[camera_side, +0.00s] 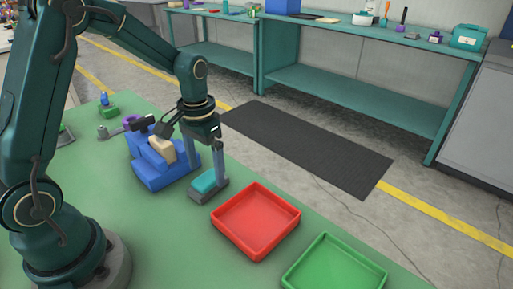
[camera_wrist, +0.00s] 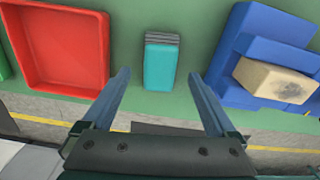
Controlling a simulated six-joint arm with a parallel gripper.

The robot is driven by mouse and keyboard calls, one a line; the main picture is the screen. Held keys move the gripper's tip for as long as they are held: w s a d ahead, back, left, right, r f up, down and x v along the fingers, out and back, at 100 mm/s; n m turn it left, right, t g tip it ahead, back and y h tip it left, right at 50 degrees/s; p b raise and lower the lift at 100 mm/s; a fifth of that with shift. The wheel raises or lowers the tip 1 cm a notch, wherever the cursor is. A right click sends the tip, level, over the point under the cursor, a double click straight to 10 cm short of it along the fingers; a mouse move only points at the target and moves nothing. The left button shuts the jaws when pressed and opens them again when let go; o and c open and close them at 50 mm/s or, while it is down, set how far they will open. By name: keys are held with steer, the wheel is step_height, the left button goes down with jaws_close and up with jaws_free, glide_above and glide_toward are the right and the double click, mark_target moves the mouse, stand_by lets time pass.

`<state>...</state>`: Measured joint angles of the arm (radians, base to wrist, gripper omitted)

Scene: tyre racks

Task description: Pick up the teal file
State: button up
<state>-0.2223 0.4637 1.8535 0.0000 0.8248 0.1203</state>
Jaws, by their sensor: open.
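The teal file (camera_side: 204,182) lies on the green table between the blue stepped block and the red tray. In the wrist view, the file (camera_wrist: 158,68) has a teal body and a ridged grey end pointing up the picture. My gripper (camera_side: 207,174) is open and points down over the file. In the wrist view, the fingers of my gripper (camera_wrist: 158,75) stand wide on either side of the file, with green table showing in both gaps. Nothing is held. I cannot tell how far the fingertips are above the table.
A blue stepped block (camera_side: 149,173) bearing a beige block (camera_side: 161,149) stands close on the left. A red tray (camera_side: 257,250) and a green tray (camera_side: 335,284) lie to the right. Small tools lie behind the blue block. The red tray (camera_wrist: 55,88) is empty.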

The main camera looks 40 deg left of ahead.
mark_target(207, 177)
steer(key=shift+f, duration=1.8)
jaws_close()
steer(key=shift+r, duration=0.15)
